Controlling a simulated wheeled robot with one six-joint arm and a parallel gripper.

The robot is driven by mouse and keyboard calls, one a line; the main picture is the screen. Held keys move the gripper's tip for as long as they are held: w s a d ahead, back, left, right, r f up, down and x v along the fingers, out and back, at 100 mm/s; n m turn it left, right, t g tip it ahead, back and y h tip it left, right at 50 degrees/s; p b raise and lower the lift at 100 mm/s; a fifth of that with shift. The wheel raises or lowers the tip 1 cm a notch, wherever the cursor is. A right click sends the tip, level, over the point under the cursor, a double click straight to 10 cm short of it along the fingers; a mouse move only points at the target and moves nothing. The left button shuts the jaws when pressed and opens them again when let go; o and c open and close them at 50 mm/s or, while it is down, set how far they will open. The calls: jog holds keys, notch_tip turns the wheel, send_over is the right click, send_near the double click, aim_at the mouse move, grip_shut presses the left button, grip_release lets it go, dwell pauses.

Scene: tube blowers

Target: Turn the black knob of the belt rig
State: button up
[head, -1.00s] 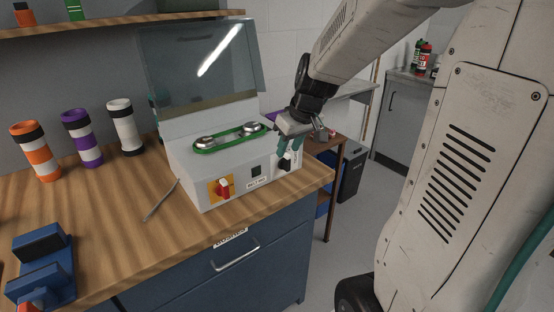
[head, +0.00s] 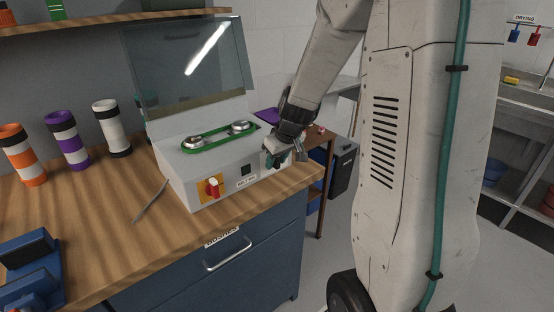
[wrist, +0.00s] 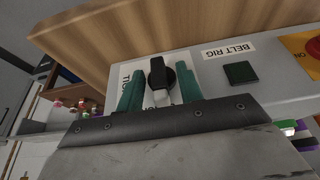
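The belt rig (head: 222,171) is a pale box on the wooden bench, with a green belt (head: 188,146) around two metal pulleys on top. The black knob (wrist: 158,72) sits on its front panel, with a pale part at its near end in the wrist view. My gripper (wrist: 159,90) has its two teal fingers apart, one on each side of the knob. A narrow gap seems to show at each side, so the fingers do not look closed on it. In the head view my gripper (head: 277,158) is at the panel's right end and largely hides the knob.
A red switch on a yellow plate (head: 211,188) and a dark green button (wrist: 240,72) are on the same panel. A clear raised cover (head: 190,65) stands behind the belt. Striped tubes (head: 66,140) and a blue fixture (head: 30,270) are at the left.

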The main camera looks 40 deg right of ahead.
grip_shut()
jog(key=shift+d+y, duration=0.1)
jog(key=shift+y, duration=0.2)
jog(key=y, duration=0.2)
jog(key=shift+d+f+m+y, duration=0.1)
jog(key=shift+d+m+y, duration=0.2)
jog(key=shift+m, duration=0.1)
jog(key=y, duration=0.3)
jog(key=m+y, duration=0.1)
jog(key=shift+d+f, duration=0.2)
jog(key=shift+d, duration=0.15)
jog(key=y, duration=0.3)
jog(key=m+y, duration=0.1)
jog(key=shift+d+f+y, duration=0.2)
jog(key=shift+f+y, duration=0.1)
jog(key=shift+f, duration=0.05)
jog(key=shift+f+m+t+y, duration=0.15)
jog(key=shift+m+t+y, duration=0.15)
jog(key=shift+y, duration=0.55)
jog(key=shift+f+m+t+y, duration=0.1)
jog(key=shift+m+t+y, duration=0.2)
jog(key=shift+y, duration=0.55)
